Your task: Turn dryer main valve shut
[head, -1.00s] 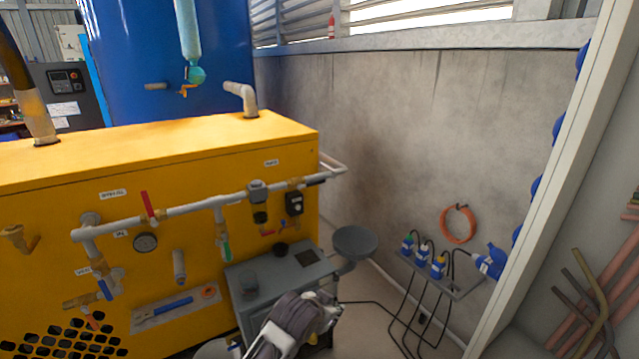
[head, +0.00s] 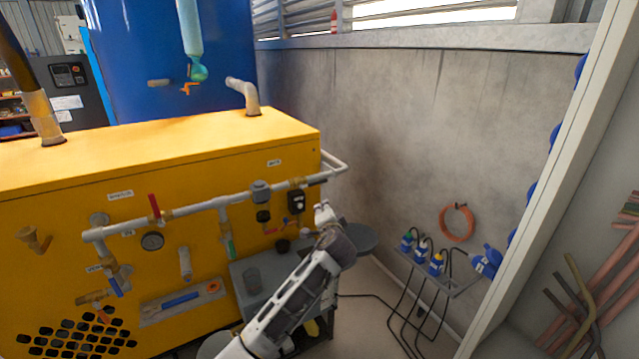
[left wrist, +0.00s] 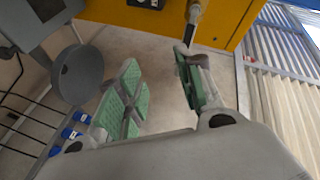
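A grey pipe (head: 200,209) runs along the front of the yellow dryer cabinet (head: 200,150). At its right end sits a brass valve with a black lever (head: 317,182) lying along the pipe. Another valve with an upright red lever (head: 154,206) sits further left. The labels are too small to read, so I cannot tell which is the dryer main valve. My left gripper (head: 322,213) is raised just below the pipe's right end. In the left wrist view, its green-padded fingers (left wrist: 158,92) are apart and empty. My right gripper is out of view.
A grey unit (head: 262,285) and a round grey bowl (head: 362,238) stand below the cabinet's right end, close to my left arm. A bent pipe (head: 338,165) juts out at the cabinet corner.

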